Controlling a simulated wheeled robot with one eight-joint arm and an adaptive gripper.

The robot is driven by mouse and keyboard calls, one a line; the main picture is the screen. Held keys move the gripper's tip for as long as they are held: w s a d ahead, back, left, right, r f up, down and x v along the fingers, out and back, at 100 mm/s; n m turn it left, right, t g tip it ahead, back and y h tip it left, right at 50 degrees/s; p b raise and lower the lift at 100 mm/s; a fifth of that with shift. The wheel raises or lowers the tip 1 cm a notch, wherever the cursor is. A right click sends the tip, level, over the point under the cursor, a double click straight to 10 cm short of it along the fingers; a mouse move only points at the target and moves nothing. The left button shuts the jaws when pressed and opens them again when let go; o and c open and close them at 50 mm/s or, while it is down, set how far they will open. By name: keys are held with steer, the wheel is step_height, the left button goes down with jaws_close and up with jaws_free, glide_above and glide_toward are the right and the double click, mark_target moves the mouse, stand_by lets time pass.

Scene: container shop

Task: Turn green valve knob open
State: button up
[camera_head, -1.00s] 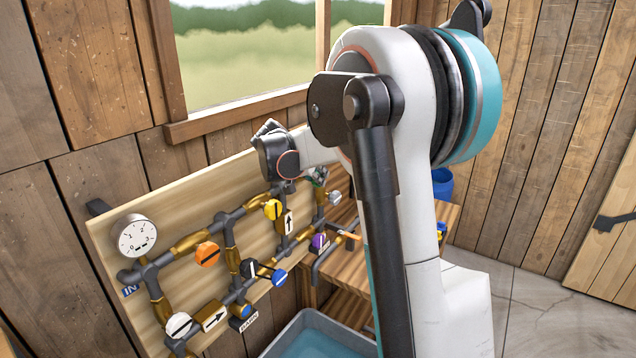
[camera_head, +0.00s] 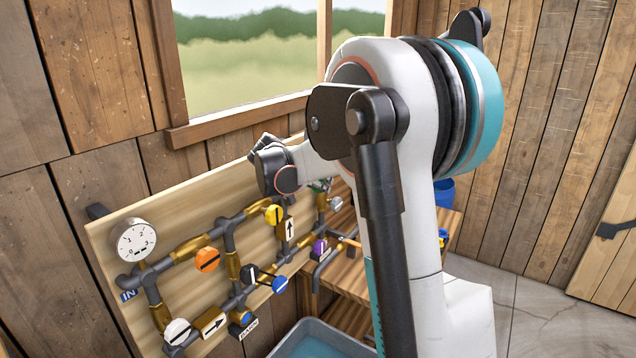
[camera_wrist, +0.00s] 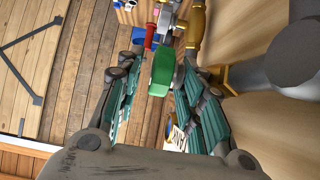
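The green valve knob (camera_wrist: 162,70) shows in the wrist view, between the far ends of my gripper's fingers. My gripper (camera_wrist: 160,60) is open, with a textured teal pad finger on each side of the knob. A gap shows on both sides; I cannot tell whether a finger touches it. In the head view only a small green bit (camera_head: 320,186) shows beside my wrist, at the upper right of the pipe board (camera_head: 110,245). My fingers are mostly hidden there.
The board also carries a gauge (camera_head: 136,241), an orange knob (camera_head: 207,260), a yellow knob (camera_head: 274,215), a blue knob (camera_head: 280,284), a purple knob (camera_head: 320,246) and a white knob (camera_head: 177,331). A grey basin (camera_head: 300,335) stands below. A wooden bench (camera_head: 345,280) is at right.

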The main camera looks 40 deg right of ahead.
steer(key=v, duration=1.2)
